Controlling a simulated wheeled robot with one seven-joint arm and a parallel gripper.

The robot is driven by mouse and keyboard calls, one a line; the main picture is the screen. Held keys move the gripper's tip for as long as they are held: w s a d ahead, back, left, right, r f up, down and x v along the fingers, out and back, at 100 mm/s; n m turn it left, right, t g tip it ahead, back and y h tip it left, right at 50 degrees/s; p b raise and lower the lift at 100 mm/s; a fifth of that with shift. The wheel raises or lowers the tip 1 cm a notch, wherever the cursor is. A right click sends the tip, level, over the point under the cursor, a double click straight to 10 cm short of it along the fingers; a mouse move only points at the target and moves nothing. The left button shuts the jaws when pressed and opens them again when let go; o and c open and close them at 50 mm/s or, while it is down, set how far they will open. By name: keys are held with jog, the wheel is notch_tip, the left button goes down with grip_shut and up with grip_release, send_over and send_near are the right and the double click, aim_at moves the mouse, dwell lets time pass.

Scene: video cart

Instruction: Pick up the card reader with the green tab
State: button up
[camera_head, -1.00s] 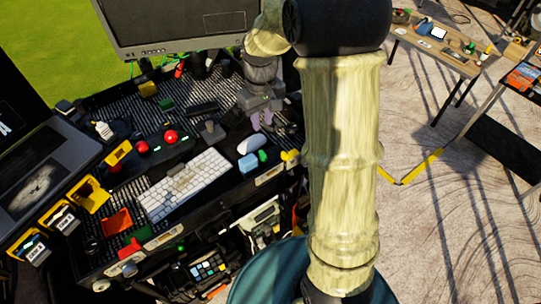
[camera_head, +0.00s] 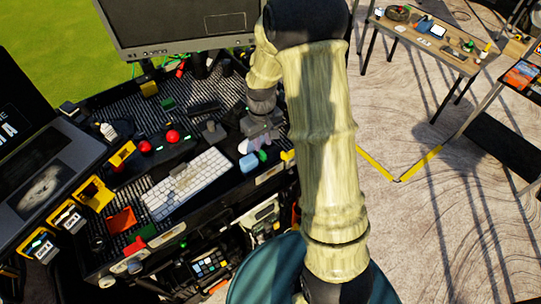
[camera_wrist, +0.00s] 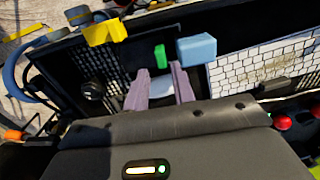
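My gripper (camera_head: 256,146) is over the right side of the cart top, beside the white mouse. In the wrist view its two purple fingers (camera_wrist: 160,82) stand apart, with part of the white mouse (camera_wrist: 161,88) showing between them. A small green piece (camera_wrist: 160,56) lies just beyond the fingertips; it also shows in the head view (camera_head: 263,155). I cannot make out whether it is a card reader's tab. Another green piece (camera_head: 166,104) sits on the back left of the cart top, too small to identify.
A blue block (camera_wrist: 197,49) and a yellow piece (camera_wrist: 105,32) flank the green piece near the cart edge. The keyboard (camera_head: 186,184) lies to the left in the head view. A monitor (camera_head: 185,27) stands behind, and a laptop (camera_head: 45,175) is at left.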

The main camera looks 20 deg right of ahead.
aim_at(262, 153)
jog(key=shift+a+f+p, duration=0.1)
jog(key=shift+f+p, duration=0.6)
jog(key=shift+f, duration=1.2)
jog(key=shift+c, duration=0.3)
jog(key=shift+w, duration=0.1)
grip_shut()
